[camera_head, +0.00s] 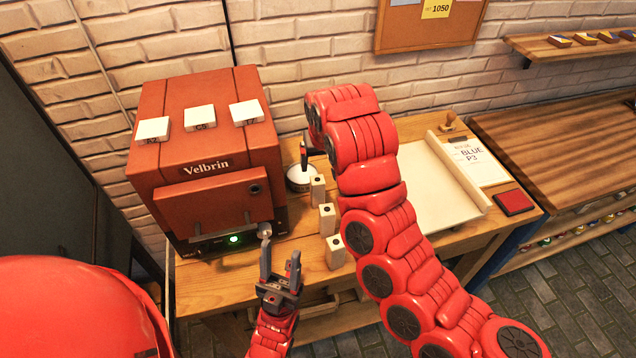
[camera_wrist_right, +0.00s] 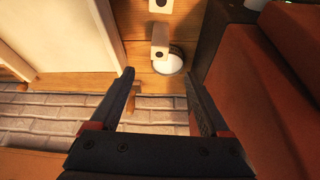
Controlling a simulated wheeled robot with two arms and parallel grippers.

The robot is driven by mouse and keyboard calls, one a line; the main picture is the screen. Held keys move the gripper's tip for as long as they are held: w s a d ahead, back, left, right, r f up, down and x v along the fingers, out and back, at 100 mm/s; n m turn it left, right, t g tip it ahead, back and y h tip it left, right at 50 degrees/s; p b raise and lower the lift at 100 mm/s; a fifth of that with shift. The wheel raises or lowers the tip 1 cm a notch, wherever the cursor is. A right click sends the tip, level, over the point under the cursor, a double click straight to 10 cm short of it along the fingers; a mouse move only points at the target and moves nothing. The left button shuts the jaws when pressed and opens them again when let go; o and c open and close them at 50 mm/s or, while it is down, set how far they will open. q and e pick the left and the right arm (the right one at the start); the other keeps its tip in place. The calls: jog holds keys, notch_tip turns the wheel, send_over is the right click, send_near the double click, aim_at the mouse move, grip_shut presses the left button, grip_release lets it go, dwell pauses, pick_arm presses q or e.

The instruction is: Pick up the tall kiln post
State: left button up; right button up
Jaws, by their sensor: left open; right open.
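Three pale kiln posts stand upright in a row on the wooden bench right of the kiln: a back one (camera_head: 318,190), a middle one (camera_head: 327,220) and a front one (camera_head: 335,253). I cannot tell clearly which is tallest. My left gripper (camera_head: 280,248) is open and empty, left of the front post and before the kiln. My right gripper (camera_head: 305,152) is above the back of the bench, mostly hidden by its arm. In the right wrist view it (camera_wrist_right: 160,75) is open and empty, with a post (camera_wrist_right: 160,40) just beyond its fingertips, apart from them.
The red kiln (camera_head: 210,165) carries several white blocks on top. A white round object (camera_head: 299,180) sits behind the back post. A pale board (camera_head: 430,190), a "BLUE P3" card (camera_head: 478,160) and a dark red pad (camera_head: 513,202) lie to the right. The brick wall closes the back.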

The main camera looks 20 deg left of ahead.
aim_at(318, 182)
jog(key=p+x, duration=0.4)
jog(key=x, duration=0.6)
jog(key=shift+s+a, duration=0.1)
jog(key=shift+f+p, duration=0.15)
jog(key=shift+p, duration=0.15)
jog(key=p+x, duration=0.2)
jog(key=x, duration=0.2)
jog(key=shift+w+f, duration=0.25)
jog(key=shift+f, duration=0.3)
grip_shut()
